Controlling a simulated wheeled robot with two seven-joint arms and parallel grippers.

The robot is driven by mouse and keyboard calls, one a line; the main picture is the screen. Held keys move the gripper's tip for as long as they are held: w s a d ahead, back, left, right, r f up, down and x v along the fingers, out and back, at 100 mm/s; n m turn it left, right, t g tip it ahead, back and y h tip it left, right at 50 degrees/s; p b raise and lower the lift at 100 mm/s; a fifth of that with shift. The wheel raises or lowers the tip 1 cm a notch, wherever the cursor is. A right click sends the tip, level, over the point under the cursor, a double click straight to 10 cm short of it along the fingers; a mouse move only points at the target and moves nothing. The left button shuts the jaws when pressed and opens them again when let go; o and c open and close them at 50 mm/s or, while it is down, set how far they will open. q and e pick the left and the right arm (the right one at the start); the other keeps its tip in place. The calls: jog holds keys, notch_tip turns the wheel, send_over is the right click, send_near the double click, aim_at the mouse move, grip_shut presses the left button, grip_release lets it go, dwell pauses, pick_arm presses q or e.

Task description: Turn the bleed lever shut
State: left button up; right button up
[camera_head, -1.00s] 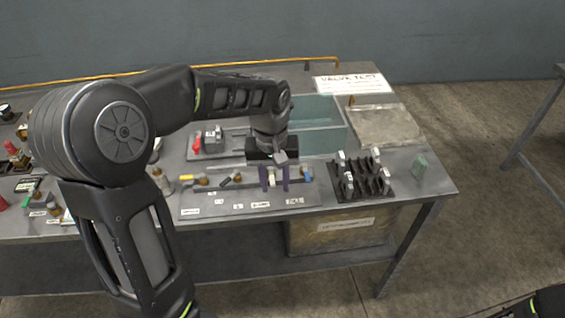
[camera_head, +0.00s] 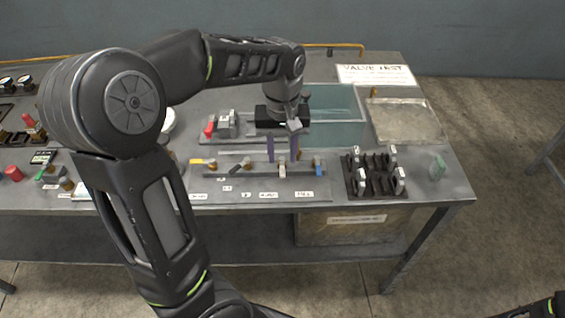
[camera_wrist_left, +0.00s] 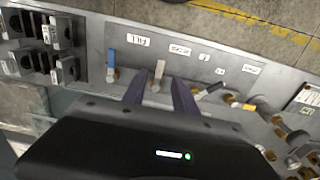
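The bleed lever (camera_head: 282,170) is the light grey handle on the valve strip (camera_head: 222,173), left of the blue lever (camera_head: 317,167). In the left wrist view the bleed lever (camera_wrist_left: 158,72) lies crosswise to the strip, by a blurred label (camera_wrist_left: 180,50) beside the FILL label (camera_wrist_left: 138,41). My left gripper (camera_head: 287,149) points down over the strip, its purple fingers apart and empty. In the left wrist view the left gripper (camera_wrist_left: 159,94) has one finger on each side of the lever, with gaps showing. My right gripper is out of view.
Yellow (camera_head: 202,162) and dark (camera_head: 243,164) levers sit left on the strip. A black rack with upright pieces (camera_head: 373,175) stands to the right. Behind are a clear teal tank (camera_head: 340,100) and a grey tray (camera_head: 405,120). A red-handled fitting (camera_head: 210,127) lies behind the strip.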

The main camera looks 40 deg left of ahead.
aim_at(282, 171)
pick_arm(q)
jog(key=shift+f, duration=2.25)
jog(key=shift+c, duration=0.4)
grip_shut()
